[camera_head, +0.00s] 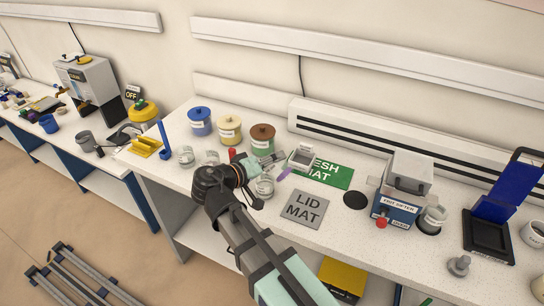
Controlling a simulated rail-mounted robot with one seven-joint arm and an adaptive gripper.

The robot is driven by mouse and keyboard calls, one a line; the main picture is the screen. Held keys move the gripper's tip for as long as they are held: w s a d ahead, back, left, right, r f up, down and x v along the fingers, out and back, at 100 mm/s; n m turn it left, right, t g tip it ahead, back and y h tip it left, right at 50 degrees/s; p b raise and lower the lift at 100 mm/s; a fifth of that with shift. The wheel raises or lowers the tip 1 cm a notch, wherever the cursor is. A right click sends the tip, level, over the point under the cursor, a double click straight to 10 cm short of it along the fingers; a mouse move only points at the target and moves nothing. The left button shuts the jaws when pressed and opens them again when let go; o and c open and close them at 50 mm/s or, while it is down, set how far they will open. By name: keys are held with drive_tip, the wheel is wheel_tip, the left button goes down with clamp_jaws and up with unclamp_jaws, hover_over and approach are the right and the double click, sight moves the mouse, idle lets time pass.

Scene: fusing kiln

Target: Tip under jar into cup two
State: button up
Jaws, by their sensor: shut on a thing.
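My gripper (274,160) reaches in over the bench from the lower middle, its fingers pointing right. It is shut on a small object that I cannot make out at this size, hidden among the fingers. Small clear glass cups (186,155) stand left of my gripper, and one cup (265,187) is just below its fingers. Their numbers are unreadable. A pale square box (302,158) with a dark inside is just right of the fingers, at the green mat. Lidded jars in blue (200,123), cream (230,131) and brown (262,138) stand behind; their labels are unreadable.
The green mesh mat (335,179) and the grey lid mat (303,210) lie right of my gripper. A purple strip (284,173) lies between. A frit sifter (398,195) stands further right. A blue upright tool (165,143) and yellow rack (145,147) are left.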

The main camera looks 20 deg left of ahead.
drive_tip(key=shift+w+a+f+n+t+h+p, duration=0.15)
drive_tip(key=shift+n+h+p, duration=0.25)
drive_tip(key=shift+n+p, duration=0.6)
drive_tip(key=shift+a+f+n+t+h+p, duration=0.1)
drive_tip(key=shift+a+f+n+h+p, duration=0.3)
drive_tip(key=shift+p, duration=1)
drive_tip(key=shift+w+a+f+n+t+h+p, duration=0.1)
drive_tip(key=shift+n+h+p, duration=0.3)
drive_tip(key=shift+n+p, duration=0.65)
drive_tip(key=shift+w+a+f+n+t+h+p, duration=0.1)
drive_tip(key=shift+a+f+n+t+h+p, duration=0.15)
drive_tip(key=shift+n+p, duration=0.3)
drive_tip(key=shift+a+f+n+t+h+p, duration=0.15)
drive_tip(key=shift+n+h+p, duration=0.15)
drive_tip(key=shift+n, duration=0.4)
drive_tip(key=n, duration=0.1)
drive_tip(key=n+t+p, duration=0.1)
drive_tip(key=n, duration=0.1)
drive_tip(key=a+n+t+p, duration=0.1)
drive_tip(key=n, duration=0.1)
drive_tip(key=shift+w+f+h, duration=0.1)
drive_tip(key=shift+f+h, duration=0.15)
drive_tip(key=shift+f, duration=0.15)
